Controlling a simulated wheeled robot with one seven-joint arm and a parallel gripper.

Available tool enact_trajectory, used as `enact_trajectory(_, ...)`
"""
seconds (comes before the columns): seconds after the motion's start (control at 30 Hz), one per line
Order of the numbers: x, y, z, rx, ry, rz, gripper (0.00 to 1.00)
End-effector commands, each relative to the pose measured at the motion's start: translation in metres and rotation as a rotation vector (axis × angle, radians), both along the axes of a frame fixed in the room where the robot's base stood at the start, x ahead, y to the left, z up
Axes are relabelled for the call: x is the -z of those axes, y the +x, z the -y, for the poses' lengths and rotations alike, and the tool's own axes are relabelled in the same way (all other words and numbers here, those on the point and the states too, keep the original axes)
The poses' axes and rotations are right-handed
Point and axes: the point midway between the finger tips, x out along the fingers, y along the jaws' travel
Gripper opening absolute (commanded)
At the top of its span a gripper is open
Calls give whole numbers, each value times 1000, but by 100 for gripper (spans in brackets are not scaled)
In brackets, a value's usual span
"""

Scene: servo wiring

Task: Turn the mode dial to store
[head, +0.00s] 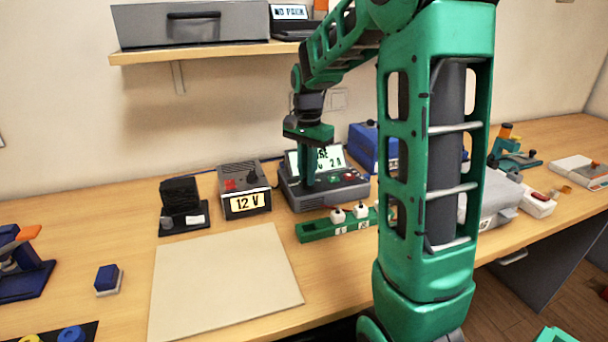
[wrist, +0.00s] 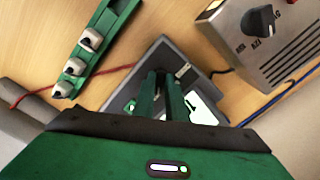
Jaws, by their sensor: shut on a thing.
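A dark grey device (head: 352,192) with a lit screen (head: 332,158) stands near the back of the table. The screen text is partly covered; I can read "SE" and a "2". My gripper (head: 307,184) points straight down onto the left part of the device's front panel, beside a red and a green button. In the wrist view my gripper (wrist: 163,78) has its fingers close together over the device (wrist: 150,57). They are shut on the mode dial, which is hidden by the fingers. Its pointer and marks cannot be seen.
A grey power supply (head: 236,190) reading "12 V" stands to the left. In the wrist view a grey box with a black knob (wrist: 258,20) is at upper right. A green strip (head: 318,230) with white plugs lies in front of the device. A blue box (head: 366,148) stands behind right.

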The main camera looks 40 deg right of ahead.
Motion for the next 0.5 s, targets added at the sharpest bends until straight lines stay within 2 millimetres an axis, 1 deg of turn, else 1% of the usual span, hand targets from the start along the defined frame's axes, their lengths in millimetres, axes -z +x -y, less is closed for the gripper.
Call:
enact_trajectory(0.03,-2,4,-2,8,-1,11,0)
enact_trajectory(0.2,-2,5,-3,52,-1,12,0)
enact_trajectory(0.5,-3,5,-4,71,0,13,0)
